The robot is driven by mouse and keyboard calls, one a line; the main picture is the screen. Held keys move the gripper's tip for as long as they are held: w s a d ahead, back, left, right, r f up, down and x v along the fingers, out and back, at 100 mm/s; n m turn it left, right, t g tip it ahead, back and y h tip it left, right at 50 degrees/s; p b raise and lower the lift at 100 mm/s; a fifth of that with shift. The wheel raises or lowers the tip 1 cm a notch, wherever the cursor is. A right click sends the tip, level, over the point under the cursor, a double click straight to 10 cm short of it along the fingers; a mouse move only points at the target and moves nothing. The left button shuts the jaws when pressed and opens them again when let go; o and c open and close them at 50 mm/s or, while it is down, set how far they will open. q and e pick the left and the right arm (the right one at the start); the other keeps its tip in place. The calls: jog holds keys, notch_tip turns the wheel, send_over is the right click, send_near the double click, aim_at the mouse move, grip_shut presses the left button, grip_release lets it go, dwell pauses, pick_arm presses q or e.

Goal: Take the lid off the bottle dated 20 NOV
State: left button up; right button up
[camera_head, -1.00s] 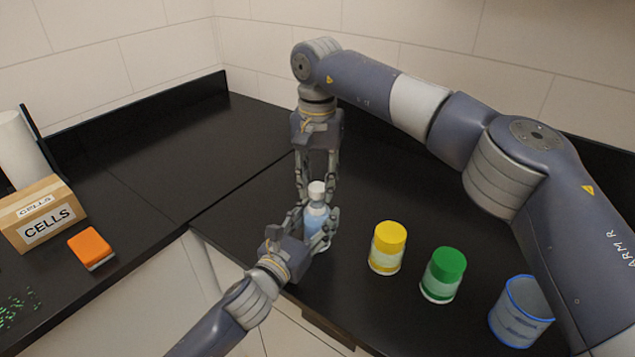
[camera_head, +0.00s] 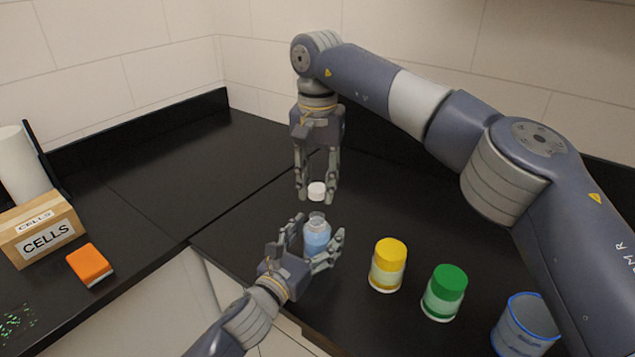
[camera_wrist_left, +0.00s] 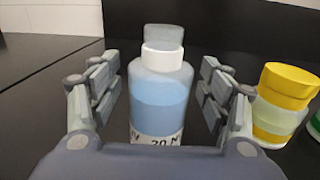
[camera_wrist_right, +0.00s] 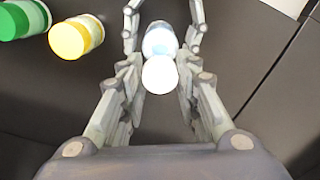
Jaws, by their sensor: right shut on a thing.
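The bottle (camera_head: 317,238) is clear with blue liquid and stands upright on the black counter. In the left wrist view its label (camera_wrist_left: 158,139) shows "20 N", the rest cut off; its open neck (camera_wrist_left: 163,36) rises above a white collar. My left gripper (camera_head: 320,226) is open, its fingers on both sides of the bottle with gaps. My right gripper (camera_head: 317,196) points down, shut on the white lid (camera_head: 317,188), which it holds above the neck, apart from it. In the right wrist view the lid (camera_wrist_right: 159,75) sits between the fingertips and partly covers the bottle.
A yellow-lidded jar (camera_head: 388,266) and a green-lidded jar (camera_head: 444,293) stand right of the bottle, then a blue-rimmed container (camera_head: 526,325). On the left counter are a CELLS box (camera_head: 42,231) and an orange block (camera_head: 90,264). The counter behind the bottle is clear.

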pick_arm(q)
jog(key=shift+s, duration=0.1)
jog(key=v, duration=1.2)
jog(key=shift+a, duration=0.1)
